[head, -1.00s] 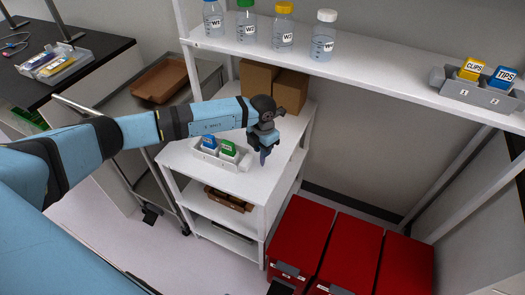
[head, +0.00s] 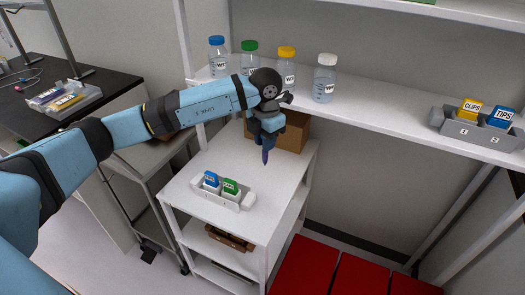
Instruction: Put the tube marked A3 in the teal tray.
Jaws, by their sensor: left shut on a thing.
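My left gripper (head: 266,146) is in the air above the white cart, in front of the shelf's front edge. It is shut on a slim dark blue thing that points down from the fingers. I cannot read any mark on it, so I cannot tell whether it is the tube marked A3. I cannot make out a teal tray in this view. My right gripper is not in view.
The white cart (head: 195,205) carries a holder (head: 247,201) with blue and green boxes, and a cardboard box (head: 292,135). Capped bottles (head: 325,85) and a grey holder (head: 470,130) stand on the shelf. Red bins (head: 305,270) are below. A black bench (head: 105,85) is at left.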

